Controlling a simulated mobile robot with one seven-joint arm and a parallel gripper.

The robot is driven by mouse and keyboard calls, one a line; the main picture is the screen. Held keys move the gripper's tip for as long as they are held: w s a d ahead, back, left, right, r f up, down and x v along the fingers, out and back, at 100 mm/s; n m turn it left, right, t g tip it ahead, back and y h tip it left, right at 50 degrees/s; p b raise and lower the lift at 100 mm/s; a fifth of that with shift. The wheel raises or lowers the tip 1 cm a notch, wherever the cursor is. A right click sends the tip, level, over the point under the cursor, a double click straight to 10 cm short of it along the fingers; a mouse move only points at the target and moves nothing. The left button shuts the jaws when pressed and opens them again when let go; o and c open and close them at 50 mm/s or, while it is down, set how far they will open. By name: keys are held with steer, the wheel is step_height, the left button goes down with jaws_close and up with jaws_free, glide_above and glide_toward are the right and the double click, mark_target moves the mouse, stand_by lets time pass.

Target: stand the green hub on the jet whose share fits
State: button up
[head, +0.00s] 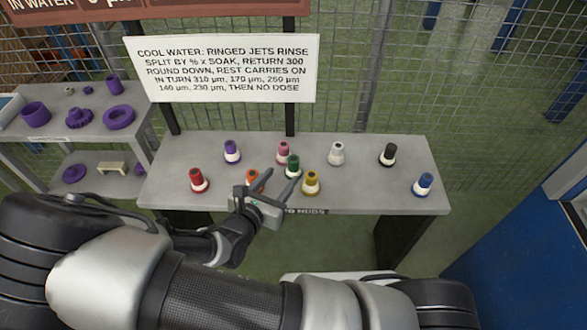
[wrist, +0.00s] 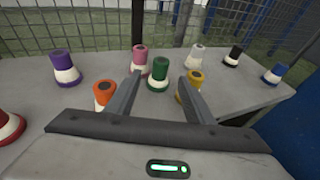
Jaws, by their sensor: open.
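The green hub (head: 293,161) stands upright on the grey table, with a pale lower band, near the middle of the group. In the wrist view the green hub (wrist: 159,73) is straight ahead, between and beyond my open fingertips. My gripper (head: 277,182) is open and empty, low over the table's front edge; its fingers (wrist: 157,88) point at the green hub without visibly touching it. An orange hub (wrist: 104,94) stands just left of the left finger and a yellow hub (wrist: 189,87) is partly hidden behind the right finger. No jets are recognisable in either view.
Pink (head: 283,150), purple (head: 232,150), red (head: 199,181), white (head: 336,153), black (head: 388,154) and blue (head: 424,184) hubs share the table (head: 400,200). A white sign (head: 228,68) stands behind. A side shelf (head: 60,142) holds purple parts. A blue panel (head: 520,240) is at right.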

mark_target(291, 165)
steer(key=shift+b+x, duration=0.55)
steer(key=shift+x, duration=2.85)
jaws_close()
